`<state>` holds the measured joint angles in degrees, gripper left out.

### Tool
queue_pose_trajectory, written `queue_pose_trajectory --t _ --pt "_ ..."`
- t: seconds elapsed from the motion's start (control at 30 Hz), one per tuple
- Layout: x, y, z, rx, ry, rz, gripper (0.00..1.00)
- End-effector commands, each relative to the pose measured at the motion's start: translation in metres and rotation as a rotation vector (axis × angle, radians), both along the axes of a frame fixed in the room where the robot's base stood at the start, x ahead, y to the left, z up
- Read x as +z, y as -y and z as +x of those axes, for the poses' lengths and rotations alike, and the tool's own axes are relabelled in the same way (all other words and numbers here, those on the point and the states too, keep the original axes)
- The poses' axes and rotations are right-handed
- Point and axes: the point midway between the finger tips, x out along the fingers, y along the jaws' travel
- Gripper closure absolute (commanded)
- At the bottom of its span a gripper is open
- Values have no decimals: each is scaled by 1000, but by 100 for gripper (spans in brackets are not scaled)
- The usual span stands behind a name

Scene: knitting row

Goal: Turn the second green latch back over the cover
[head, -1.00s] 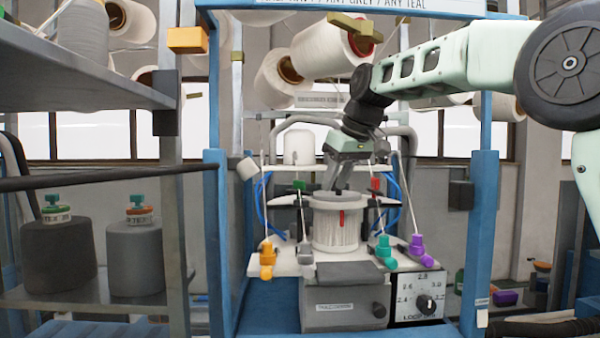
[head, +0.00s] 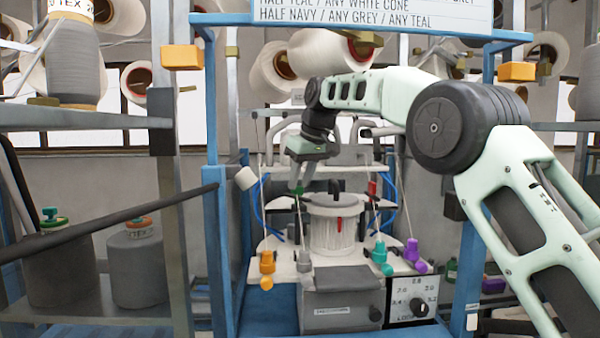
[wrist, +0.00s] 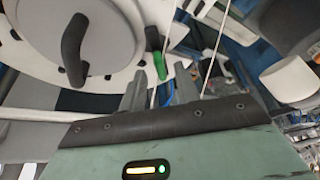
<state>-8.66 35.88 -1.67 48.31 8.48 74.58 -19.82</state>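The round white cover (head: 335,203) with a dark handle sits on the ribbed cylinder of the knitting machine. A green latch (head: 306,187) stands at the cover's left in the head view. In the wrist view the green latch (wrist: 153,38) is just outside the rim of the cover (wrist: 105,25), not over it. My gripper (head: 297,188) points down beside this latch. In the wrist view my gripper (wrist: 160,80) has its two fingers apart with nothing held between them. The latch is beyond the fingertips; contact cannot be told. No second green latch is clearly visible.
A red latch (head: 372,188) stands right of the cover. Thin yarns run down to orange (head: 267,262), teal (head: 381,256) and purple (head: 413,252) carriers around the plate. Blue posts (head: 217,240) flank the machine. A dark bar (head: 110,228) crosses at left.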

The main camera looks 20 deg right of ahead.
Motion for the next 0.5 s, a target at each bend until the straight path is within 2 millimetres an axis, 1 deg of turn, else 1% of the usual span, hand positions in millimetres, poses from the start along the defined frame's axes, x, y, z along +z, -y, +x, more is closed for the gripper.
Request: queue_pose_trajectory --t 0.1,0.2,0.43,0.47,0.5 --pt "-8 -1 2 0 -3 -1 68" --pt "-11 -2 3 1 0 0 68" --pt "-12 -2 3 1 0 0 68" --pt "-12 -2 3 1 0 0 77" --pt "-12 -2 3 1 0 0 88"
